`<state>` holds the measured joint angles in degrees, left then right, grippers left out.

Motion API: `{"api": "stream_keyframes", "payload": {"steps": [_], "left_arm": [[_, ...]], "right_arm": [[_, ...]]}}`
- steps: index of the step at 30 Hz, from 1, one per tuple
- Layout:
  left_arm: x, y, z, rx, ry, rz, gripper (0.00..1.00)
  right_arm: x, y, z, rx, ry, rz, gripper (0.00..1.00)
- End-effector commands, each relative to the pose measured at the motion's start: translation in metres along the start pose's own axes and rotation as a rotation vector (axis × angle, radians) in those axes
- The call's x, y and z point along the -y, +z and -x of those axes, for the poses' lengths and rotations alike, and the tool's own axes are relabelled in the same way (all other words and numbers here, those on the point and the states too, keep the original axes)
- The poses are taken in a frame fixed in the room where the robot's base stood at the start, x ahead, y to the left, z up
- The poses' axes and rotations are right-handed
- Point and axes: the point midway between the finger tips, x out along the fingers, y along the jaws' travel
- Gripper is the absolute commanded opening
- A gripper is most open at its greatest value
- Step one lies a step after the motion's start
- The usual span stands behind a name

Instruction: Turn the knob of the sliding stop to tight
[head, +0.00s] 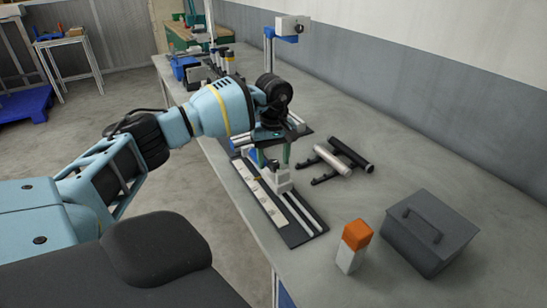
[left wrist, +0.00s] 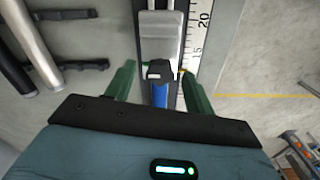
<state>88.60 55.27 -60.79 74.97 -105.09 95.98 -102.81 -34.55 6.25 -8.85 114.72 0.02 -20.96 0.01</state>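The sliding stop (head: 279,181) is a pale grey block on a dark rail (head: 307,236) with a printed scale. It also shows in the left wrist view (left wrist: 160,38), where a small black part (left wrist: 160,68), perhaps its knob, sits at its lower end above a blue piece (left wrist: 160,95). My left gripper (head: 274,157) is above the stop, pointing down. In the left wrist view its two green fingers (left wrist: 158,88) stand apart, one on each side of the black and blue parts, with gaps between. The knob's setting cannot be read. My right gripper is in neither view.
A white block with an orange top (head: 357,235) and a dark grey box with a handle (head: 430,231) stand at the right front. Two rollers, one pale (head: 332,159) and one black (head: 352,153), lie right of the rail. A post (head: 268,50) stands behind.

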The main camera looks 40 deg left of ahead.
Motion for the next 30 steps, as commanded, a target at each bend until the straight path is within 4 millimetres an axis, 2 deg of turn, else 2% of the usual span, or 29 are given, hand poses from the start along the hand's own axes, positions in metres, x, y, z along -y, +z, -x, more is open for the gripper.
{"api": "stream_keyframes", "payload": {"steps": [7,10,21,25,30], "left_arm": [[0.0,0.0,0.0,0.0,-0.001,0.001,0.53],[0.0,0.0,0.006,0.0,0.001,0.001,0.53],[-0.001,0.0,0.061,-0.001,0.002,0.001,0.53],[-0.001,0.0,0.073,0.0,0.001,0.0,0.53],[0.0,0.0,0.078,0.001,0.0,0.0,0.53]], "right_arm": [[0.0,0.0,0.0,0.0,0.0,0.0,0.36],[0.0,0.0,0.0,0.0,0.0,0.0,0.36],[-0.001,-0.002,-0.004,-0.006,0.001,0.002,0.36],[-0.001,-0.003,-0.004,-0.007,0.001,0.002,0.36],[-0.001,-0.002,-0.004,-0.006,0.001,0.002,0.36]]}}
